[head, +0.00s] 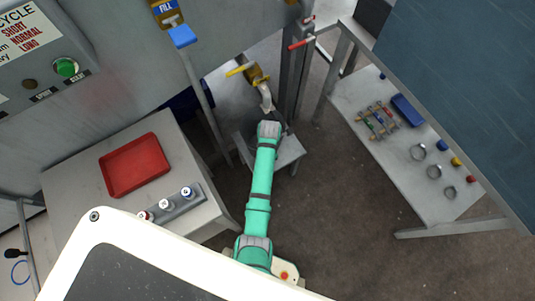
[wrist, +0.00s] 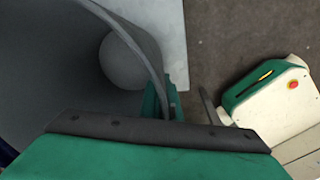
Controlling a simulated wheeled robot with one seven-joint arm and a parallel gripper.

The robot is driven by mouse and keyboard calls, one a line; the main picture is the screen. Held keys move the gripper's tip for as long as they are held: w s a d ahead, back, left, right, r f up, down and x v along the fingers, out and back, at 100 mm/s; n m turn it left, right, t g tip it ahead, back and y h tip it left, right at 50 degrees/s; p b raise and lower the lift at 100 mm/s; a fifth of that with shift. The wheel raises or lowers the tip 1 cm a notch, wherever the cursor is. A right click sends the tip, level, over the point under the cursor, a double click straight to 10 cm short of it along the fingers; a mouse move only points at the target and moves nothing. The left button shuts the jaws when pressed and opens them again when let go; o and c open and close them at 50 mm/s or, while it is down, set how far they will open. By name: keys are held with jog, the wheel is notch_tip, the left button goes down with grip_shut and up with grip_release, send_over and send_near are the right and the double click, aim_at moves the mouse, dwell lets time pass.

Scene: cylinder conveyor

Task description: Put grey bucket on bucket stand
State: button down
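The grey bucket (wrist: 135,45) fills the left of the wrist view, with its hollow inside and curved rim close to the camera. My gripper (head: 268,129) is at the end of the green arm in the head view, over the small grey stand (head: 291,152) below the yellow-handled tap. In the wrist view its green body lies along the bottom, right against the bucket's near side. A pale flat surface, probably the stand, shows beyond the bucket (wrist: 172,35). In the head view the bucket is largely hidden by the gripper.
A tap (head: 258,77) hangs just behind the gripper. A grey table with a red tray (head: 135,165) and a small rack of cylinders stands left. A bench (head: 400,150) with rings and small parts stands right. Floor between stand and bench is clear.

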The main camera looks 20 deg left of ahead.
jog(key=shift+w+f, duration=0.1)
jog(key=shift+f, duration=1.7)
jog(key=c, duration=2)
grip_release()
jog(key=r, duration=0.8)
jog(key=s+r, duration=0.1)
jog(key=r, duration=0.3)
jog(key=shift+d+r, duration=0.1)
jog(key=shift+d, duration=0.25)
